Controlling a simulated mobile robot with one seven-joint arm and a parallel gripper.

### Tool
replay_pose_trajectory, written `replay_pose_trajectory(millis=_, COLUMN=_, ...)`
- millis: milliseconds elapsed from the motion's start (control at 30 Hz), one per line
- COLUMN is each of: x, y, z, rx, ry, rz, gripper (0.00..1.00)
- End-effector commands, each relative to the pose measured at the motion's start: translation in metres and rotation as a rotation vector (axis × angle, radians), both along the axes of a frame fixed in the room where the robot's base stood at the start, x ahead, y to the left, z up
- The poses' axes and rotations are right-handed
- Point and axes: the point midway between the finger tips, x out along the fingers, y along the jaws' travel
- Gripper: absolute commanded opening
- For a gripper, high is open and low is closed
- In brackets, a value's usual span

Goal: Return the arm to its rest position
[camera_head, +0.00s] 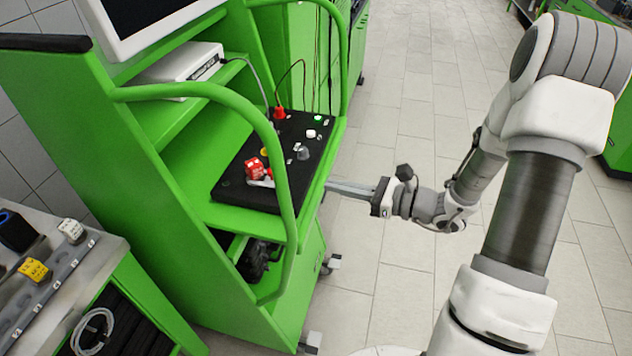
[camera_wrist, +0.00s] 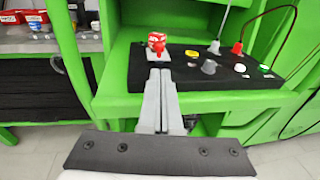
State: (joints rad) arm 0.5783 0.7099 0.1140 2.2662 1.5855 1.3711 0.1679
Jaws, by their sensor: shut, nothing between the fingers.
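My arm reaches in from the right in the head view. My gripper (camera_head: 332,187) points left at the front edge of the green testbench (camera_head: 170,265). In the wrist view my gripper (camera_wrist: 161,75) has its two grey fingers together, with nothing between them. The fingertips point toward a red block-like switch (camera_wrist: 157,40) at the left of the black control panel (camera_wrist: 207,62). In the head view the red switch (camera_head: 256,168) sits on the black panel (camera_head: 235,182), apart from the fingertips. Whether the fingertips touch the shelf edge I cannot tell.
A green tube rail (camera_head: 262,125) curves up beside the panel. Red and grey cables rise from the panel's back. A side table (camera_head: 105,250) with a rail of small blocks stands at lower left. Tiled floor (camera_head: 400,110) lies open around my arm.

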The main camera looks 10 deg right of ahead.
Motion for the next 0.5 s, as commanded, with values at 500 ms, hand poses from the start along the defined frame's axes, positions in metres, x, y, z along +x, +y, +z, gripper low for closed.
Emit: replay_pose_trajectory(millis=500, x=-0.0085, y=-0.0133, z=0.0019, rx=0.0, ry=0.0, rz=0.001, gripper=0.0)
